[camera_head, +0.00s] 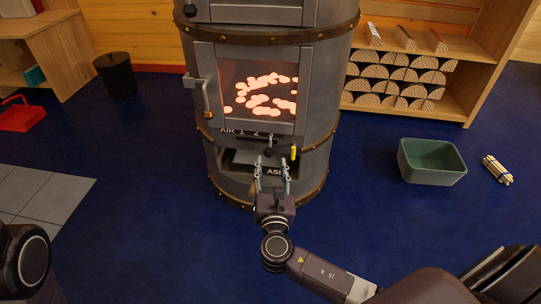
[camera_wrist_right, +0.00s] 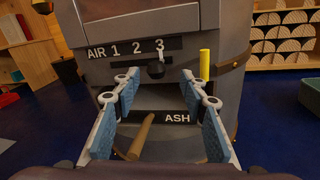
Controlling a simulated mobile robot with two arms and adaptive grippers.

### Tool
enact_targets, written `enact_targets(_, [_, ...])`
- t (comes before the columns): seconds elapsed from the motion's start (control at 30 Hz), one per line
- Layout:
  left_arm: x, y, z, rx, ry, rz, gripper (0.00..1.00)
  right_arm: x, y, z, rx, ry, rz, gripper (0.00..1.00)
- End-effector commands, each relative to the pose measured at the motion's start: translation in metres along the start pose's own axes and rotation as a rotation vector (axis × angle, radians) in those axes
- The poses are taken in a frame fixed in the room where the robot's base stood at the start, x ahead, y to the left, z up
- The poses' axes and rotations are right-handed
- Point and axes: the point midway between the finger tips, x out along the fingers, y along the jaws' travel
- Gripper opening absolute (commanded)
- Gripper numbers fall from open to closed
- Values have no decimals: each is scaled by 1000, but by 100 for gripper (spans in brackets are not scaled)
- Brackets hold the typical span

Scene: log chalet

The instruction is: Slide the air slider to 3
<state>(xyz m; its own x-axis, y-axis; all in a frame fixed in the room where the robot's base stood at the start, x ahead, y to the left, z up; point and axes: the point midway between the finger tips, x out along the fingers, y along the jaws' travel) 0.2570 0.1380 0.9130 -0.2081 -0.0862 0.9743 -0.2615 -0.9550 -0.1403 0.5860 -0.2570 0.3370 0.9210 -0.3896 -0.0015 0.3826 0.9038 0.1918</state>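The air slider is a small dark knob (camera_wrist_right: 156,69) on the stove's front, below the strip marked AIR 1 2 3 (camera_wrist_right: 135,48). In the wrist view it sits about under the 3. The knob also shows in the head view (camera_head: 268,152). My right gripper (camera_head: 272,161) is open in front of the stove. In the wrist view its blue-padded fingers (camera_wrist_right: 158,83) stand on either side, with the knob just past and between the tips; I see no contact. My left gripper is out of view; only a dark part of my left arm shows at lower left.
The stove (camera_head: 230,160) has a glowing fire window (camera_head: 262,88) above. A yellow handle (camera_wrist_right: 204,65) stands close right of the fingers. A wooden handle (camera_wrist_right: 141,137) and the ASH panel (camera_wrist_right: 178,118) lie below. A green tub (camera_head: 432,162) is to the right on open blue floor.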

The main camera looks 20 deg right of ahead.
Motion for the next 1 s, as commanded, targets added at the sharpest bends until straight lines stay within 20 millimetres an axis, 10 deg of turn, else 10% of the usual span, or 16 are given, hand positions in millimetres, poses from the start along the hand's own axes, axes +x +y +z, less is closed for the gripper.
enact_targets(0.33, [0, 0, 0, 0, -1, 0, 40, -57, -1, -1, -1, 1, -2, 40])
enact_targets(1.0, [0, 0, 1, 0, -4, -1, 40, -63, 2, 0, 14, 7, 6, 40])
